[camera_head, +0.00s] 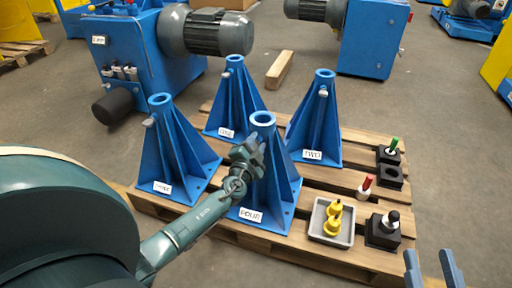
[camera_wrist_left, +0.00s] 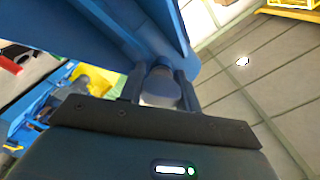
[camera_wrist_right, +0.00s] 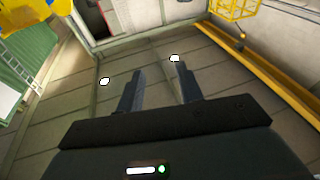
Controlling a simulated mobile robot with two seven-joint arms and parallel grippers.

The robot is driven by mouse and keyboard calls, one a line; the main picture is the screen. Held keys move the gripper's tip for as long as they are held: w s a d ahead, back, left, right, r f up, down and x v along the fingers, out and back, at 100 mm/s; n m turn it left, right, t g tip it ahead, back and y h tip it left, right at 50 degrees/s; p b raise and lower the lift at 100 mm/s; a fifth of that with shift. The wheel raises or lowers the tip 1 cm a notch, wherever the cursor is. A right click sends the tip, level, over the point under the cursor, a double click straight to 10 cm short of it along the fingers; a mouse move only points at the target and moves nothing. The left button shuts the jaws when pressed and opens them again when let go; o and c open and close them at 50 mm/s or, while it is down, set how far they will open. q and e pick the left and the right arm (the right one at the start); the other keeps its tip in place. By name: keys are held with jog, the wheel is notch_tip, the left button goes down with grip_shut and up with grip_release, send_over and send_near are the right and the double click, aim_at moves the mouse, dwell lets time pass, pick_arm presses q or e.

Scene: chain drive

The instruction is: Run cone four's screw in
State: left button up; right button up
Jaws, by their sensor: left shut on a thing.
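Cone four (camera_head: 270,190), a blue ribbed stand labelled FOUR, stands at the front of the pallet. My left gripper (camera_head: 250,155) is at its upper left side, just below the top ring. In the left wrist view the fingers are shut on a grey round screw head (camera_wrist_left: 160,88) beside the blue cone wall. The screw's shank is hidden, so I cannot tell how deep it sits. My right gripper (camera_head: 432,268) is open and empty at the lower right; its spread fingers also show in the right wrist view (camera_wrist_right: 160,92).
Cones three (camera_head: 165,150), one (camera_head: 238,100) and two (camera_head: 315,130) stand close by, each with a grey screw near its top. A grey tray (camera_head: 317,232) with yellow parts, black blocks (camera_head: 383,240) and a red-topped piece (camera_head: 365,186) lie on the right of the pallet (camera_head: 335,180).

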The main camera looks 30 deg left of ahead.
pick_arm(q)
jog(key=shift+f+m, duration=0.15)
jog(key=shift+m, duration=0.85)
jog(key=shift+m+b, duration=0.45)
jog(key=shift+m, duration=0.45)
jog(key=m, duration=0.3)
jog(key=shift+f+m, duration=0.1)
jog(key=shift+m, duration=0.2)
jog(key=m, duration=0.5)
jog(key=shift+f+m, duration=0.1)
jog(key=shift+m, duration=2)
jog(key=m+p, duration=0.1)
jog(key=m, duration=0.3)
jog(key=shift+s, duration=0.1)
jog(key=shift+a+m+p, duration=0.1)
jog(key=shift+m+p, duration=0.3)
jog(key=shift+m, duration=0.6)
jog(key=shift+f+m+p, duration=0.15)
jog(key=shift+m+p, duration=0.15)
jog(key=shift+m, duration=0.7)
pick_arm(e)
jog(key=shift+d+r, duration=0.1)
jog(key=shift+r, duration=0.1)
pick_arm(q)
jog(key=shift+m, duration=0.4)
pick_arm(e)
jog(key=shift+f, duration=0.25)
